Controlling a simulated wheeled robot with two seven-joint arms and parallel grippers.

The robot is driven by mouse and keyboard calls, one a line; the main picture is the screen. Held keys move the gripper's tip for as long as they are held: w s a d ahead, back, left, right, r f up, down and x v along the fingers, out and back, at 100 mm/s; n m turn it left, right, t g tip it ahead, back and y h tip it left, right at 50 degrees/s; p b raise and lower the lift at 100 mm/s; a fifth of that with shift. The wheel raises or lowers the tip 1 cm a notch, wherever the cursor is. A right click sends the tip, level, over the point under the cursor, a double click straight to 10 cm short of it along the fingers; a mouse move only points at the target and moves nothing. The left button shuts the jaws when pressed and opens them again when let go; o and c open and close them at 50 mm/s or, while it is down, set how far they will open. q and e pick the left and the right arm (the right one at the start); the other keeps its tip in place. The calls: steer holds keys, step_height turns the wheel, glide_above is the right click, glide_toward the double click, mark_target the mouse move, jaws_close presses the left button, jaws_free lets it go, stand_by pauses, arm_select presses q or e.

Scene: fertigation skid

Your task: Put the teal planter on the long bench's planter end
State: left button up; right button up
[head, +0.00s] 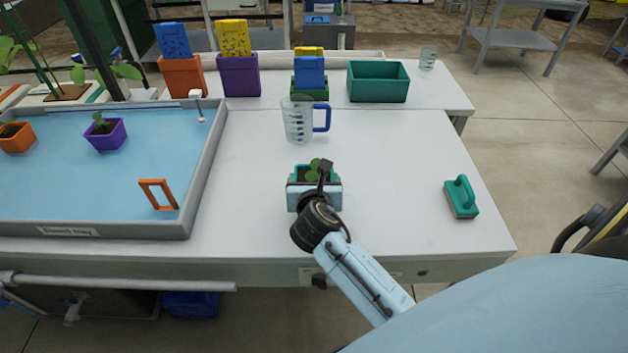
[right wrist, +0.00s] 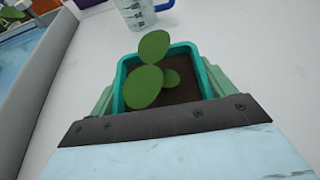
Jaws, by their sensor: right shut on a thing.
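The teal planter (head: 300,172) holds dark soil and a seedling with round green leaves. It shows more clearly in the right wrist view (right wrist: 205,70), upright between the two green fingers. My right gripper (head: 315,180) is shut on it, over the middle of the white bench top (head: 400,150), in front of the jug. I cannot tell whether the planter's base touches the bench. The gripper hides the planter's near side. My left gripper is not in view.
A clear jug (head: 298,120) with a blue handle stands just behind the planter. A blue-floored tray (head: 190,215) with small planters fills the left. A teal brush (head: 461,197) lies right. A green trough (head: 378,82) and several coloured containers stand behind.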

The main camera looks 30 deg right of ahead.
steer(key=shift+f, duration=0.1)
steer(key=o, duration=1)
steer(key=shift+o, duration=0.2)
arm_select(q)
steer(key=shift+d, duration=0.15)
arm_select(e)
steer(key=shift+s+a+r, duration=0.15)
steer(key=shift+s+r, duration=0.1)
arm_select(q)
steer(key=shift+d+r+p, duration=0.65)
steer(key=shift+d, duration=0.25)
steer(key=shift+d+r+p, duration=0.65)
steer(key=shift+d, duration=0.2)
arm_select(e)
steer(key=v, duration=1.1)
steer(key=shift+s, duration=0.2)
steer(key=shift+a, duration=0.1)
